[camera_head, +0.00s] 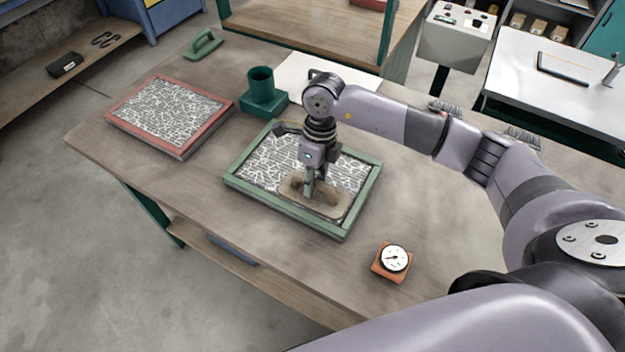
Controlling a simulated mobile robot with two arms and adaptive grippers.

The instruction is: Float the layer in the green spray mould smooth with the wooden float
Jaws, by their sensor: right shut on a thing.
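The green spray mould (361,203) lies on the workbench, a shallow green frame filled with a white and grey fibre-patterned layer (262,163). The wooden float (327,207), a tan board with rounded ends, is over the near right part of the layer and appears to rest on it. My right gripper (310,190) points down and is shut on the float from above. The arm and gripper hide part of the mould's far side and middle. My left gripper is not in view.
A red mould (170,149) with a similar layer lies to the left. A green holder (262,92) stands behind the green mould, and a green-handled tool (203,45) lies at the back left. A round dial gauge (393,258) on an orange base sits at the front right.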

